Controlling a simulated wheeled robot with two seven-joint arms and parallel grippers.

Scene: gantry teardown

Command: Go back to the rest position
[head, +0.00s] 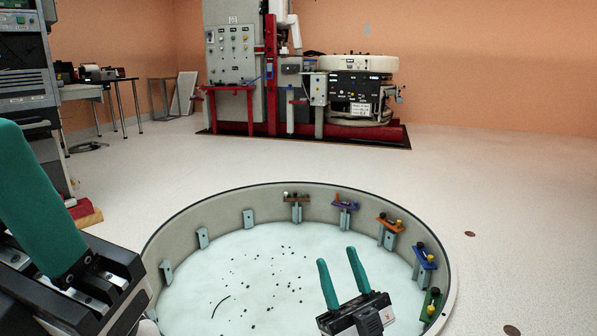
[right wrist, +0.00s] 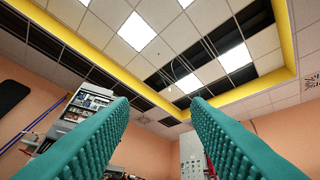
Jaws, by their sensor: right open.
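My right gripper (head: 339,256) stands over the lower right part of the round basin, its two teal fingers pointing up and apart, with nothing between them. In the right wrist view the same gripper (right wrist: 160,108) shows its ribbed fingers spread, with the ceiling and far wall beyond. My left gripper (head: 35,200) is close to the camera at the left edge. One large teal finger and part of its dark body show; the other finger is not visible, so its opening is hidden.
The round basin (head: 200,215) has a pale floor with dark specks. Several brackets line its wall; those at the right carry coloured parts, such as an orange one (head: 389,222). A grey rack (head: 28,85) stands left, machinery (head: 362,95) at the back. Open floor (head: 520,200) lies right.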

